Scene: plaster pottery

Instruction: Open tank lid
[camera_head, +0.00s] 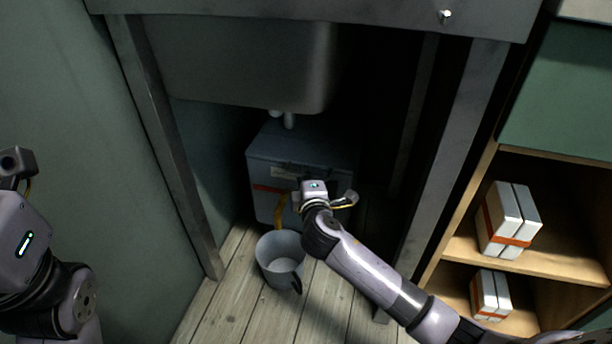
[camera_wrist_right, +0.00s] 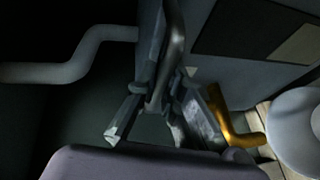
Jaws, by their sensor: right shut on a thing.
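The tank (camera_head: 262,172) is a grey-blue box with an orange-red band, on the floor under the sink. Its lid (camera_head: 285,142) looks shut and level in the head view. My right gripper (camera_head: 312,190) is at the front edge of the lid. In the right wrist view, my right gripper (camera_wrist_right: 160,120) is shut on the lid's dark metal handle (camera_wrist_right: 175,45). The exact contact is dim and partly hidden.
Metal legs (camera_head: 165,150) flank the space. A shelf (camera_head: 540,262) with boxes stands right.

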